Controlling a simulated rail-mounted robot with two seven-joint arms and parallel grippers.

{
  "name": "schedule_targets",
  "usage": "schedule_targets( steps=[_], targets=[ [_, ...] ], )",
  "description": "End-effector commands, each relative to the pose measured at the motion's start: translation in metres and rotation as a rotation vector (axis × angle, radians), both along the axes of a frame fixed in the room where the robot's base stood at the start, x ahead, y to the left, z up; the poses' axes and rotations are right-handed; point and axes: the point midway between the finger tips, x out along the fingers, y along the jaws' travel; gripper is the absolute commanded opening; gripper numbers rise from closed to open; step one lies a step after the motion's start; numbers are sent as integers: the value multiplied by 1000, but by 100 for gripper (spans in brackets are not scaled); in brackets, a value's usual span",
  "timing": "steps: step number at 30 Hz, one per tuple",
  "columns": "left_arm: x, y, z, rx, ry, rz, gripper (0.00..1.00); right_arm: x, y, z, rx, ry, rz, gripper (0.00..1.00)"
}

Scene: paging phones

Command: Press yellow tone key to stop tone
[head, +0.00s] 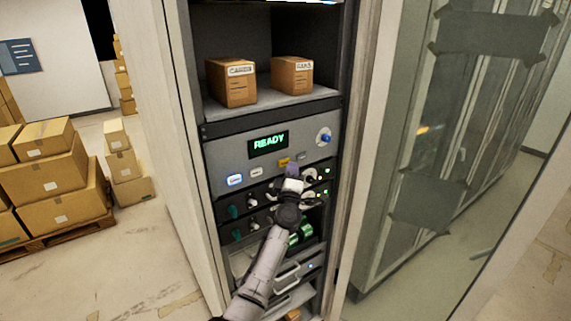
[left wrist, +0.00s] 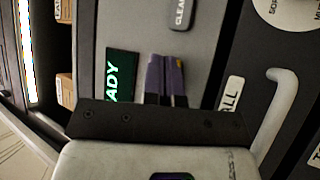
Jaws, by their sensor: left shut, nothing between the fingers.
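The yellow key (head: 284,161) is a small orange-yellow button on the grey panel (head: 222,152) of the rack, below the green READY display (head: 268,142). My left gripper (head: 291,170) is shut and empty, its purple-tipped fingers just below and slightly right of the yellow key in the head view. I cannot tell whether they touch the panel. In the left wrist view, the shut fingers (left wrist: 166,78) point at the panel beside the display (left wrist: 121,80); the yellow key does not show there. My right gripper is out of view.
Pale keys (head: 235,180) and a blue knob (head: 326,137) share the panel. A CLEAR key (left wrist: 180,14) and a curved handle (left wrist: 262,120) show in the wrist view. Two boxes (head: 231,86) sit on the shelf above. A glass door (head: 410,150) stands right.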

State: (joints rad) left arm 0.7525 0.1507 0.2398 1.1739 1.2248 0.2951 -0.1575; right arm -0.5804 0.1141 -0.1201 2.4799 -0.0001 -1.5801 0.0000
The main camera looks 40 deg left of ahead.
Motion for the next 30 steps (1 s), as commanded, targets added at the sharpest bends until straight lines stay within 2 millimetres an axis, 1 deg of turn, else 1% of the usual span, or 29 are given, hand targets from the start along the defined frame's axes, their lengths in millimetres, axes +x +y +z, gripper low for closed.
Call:
schedule_targets(
  steps=[9,18,23,30],
  targets=[
    [-7,-27,3,0,1,-3,0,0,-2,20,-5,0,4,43],
    [-13,-51,2,0,0,-2,0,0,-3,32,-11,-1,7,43],
    [-15,-57,0,-1,1,-1,0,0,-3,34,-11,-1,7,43],
    [-15,-58,0,-1,0,-1,0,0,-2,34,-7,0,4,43]
  ],
)
